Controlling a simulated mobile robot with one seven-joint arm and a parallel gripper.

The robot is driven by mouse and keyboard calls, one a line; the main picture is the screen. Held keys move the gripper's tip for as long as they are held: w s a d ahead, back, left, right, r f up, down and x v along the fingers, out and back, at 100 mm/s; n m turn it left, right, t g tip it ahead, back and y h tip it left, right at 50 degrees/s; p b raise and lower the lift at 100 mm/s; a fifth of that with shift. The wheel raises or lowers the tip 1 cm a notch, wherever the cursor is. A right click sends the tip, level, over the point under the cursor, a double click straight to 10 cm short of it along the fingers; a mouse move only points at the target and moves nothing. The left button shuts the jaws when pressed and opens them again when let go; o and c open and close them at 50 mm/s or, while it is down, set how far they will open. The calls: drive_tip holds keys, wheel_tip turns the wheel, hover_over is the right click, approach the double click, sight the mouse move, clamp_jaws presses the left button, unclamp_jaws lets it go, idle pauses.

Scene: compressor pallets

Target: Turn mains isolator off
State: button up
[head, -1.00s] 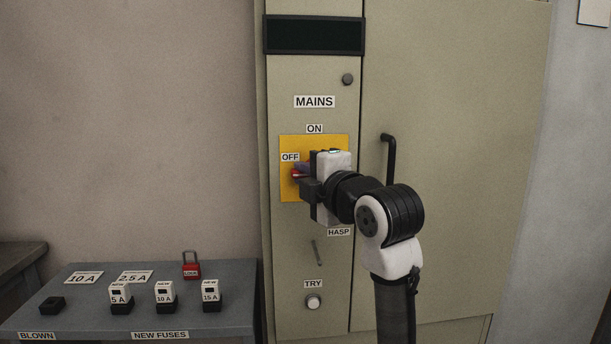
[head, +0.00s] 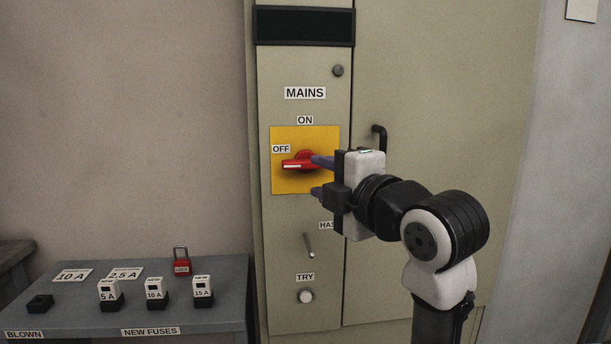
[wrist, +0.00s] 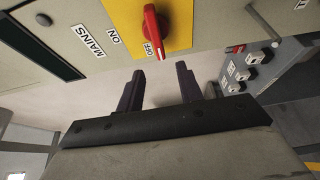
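The mains isolator is a red rotary handle (head: 298,162) on a yellow plate (head: 290,184) on the cabinet front, between the ON and OFF labels. The handle lies about level, its white-marked end pointing left toward the OFF label. My gripper (head: 320,176) is open, with its two dark fingers apart and nothing between them. It is to the right of the handle in the head view. In the wrist view the red handle (wrist: 153,32) is clear beyond the spread fingers of my gripper (wrist: 160,78), with its tip by the OFF label.
Below the isolator are a hasp lever (head: 309,246) and a TRY button (head: 306,296). A black door handle (head: 380,138) is behind my gripper. A grey bench (head: 75,312) at lower left holds a red padlock (head: 181,262) and several fuses (head: 156,290).

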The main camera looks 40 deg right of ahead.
drive_tip(key=s, duration=0.5)
drive_tip(key=shift+a, duration=0.4)
